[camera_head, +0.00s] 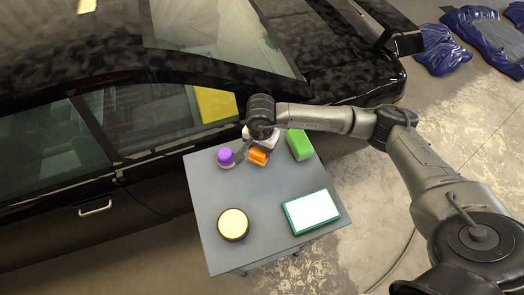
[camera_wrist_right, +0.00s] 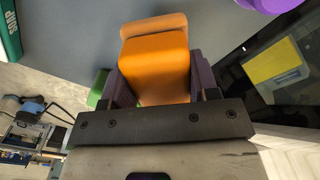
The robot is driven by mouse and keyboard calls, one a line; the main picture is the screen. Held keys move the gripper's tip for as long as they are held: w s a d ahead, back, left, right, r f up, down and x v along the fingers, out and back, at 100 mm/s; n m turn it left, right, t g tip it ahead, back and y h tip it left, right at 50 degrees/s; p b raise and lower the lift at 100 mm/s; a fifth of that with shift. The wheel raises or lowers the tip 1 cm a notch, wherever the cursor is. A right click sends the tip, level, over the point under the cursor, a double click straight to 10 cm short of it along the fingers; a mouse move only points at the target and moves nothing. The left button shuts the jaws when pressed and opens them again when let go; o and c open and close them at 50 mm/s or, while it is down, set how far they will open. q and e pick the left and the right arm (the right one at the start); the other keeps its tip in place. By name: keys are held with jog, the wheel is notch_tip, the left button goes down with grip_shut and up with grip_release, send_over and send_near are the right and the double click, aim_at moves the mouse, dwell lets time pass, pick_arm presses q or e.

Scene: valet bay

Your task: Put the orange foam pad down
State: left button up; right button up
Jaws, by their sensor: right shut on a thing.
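The orange foam pad (camera_head: 258,156) is at the far edge of the grey cart top, between a purple object and a green block. My right gripper (camera_head: 261,146) is over it, pointing down. In the right wrist view the pad (camera_wrist_right: 157,68) sits between the two dark fingers, which are shut on it, and its far end sticks out beyond them. I cannot tell whether the pad touches the cart top or hangs just above it. My left gripper is in neither view.
The grey cart (camera_head: 265,195) holds a purple object (camera_head: 226,157), a green block (camera_head: 299,144), a round cream-topped tin (camera_head: 233,223) and a green-edged white box (camera_head: 312,210). Its middle is clear. A black car (camera_head: 60,215) stands close along its far and left sides. Blue bags (camera_head: 440,50) lie far right.

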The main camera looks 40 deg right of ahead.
jog(key=shift+s+d+f+p, duration=0.1)
jog(key=shift+f+p, duration=0.65)
jog(key=shift+f, duration=1.35)
jog(key=shift+f, duration=0.1)
jog(key=shift+f+b, duration=0.1)
jog(key=shift+b, duration=0.2)
jog(key=o, duration=1)
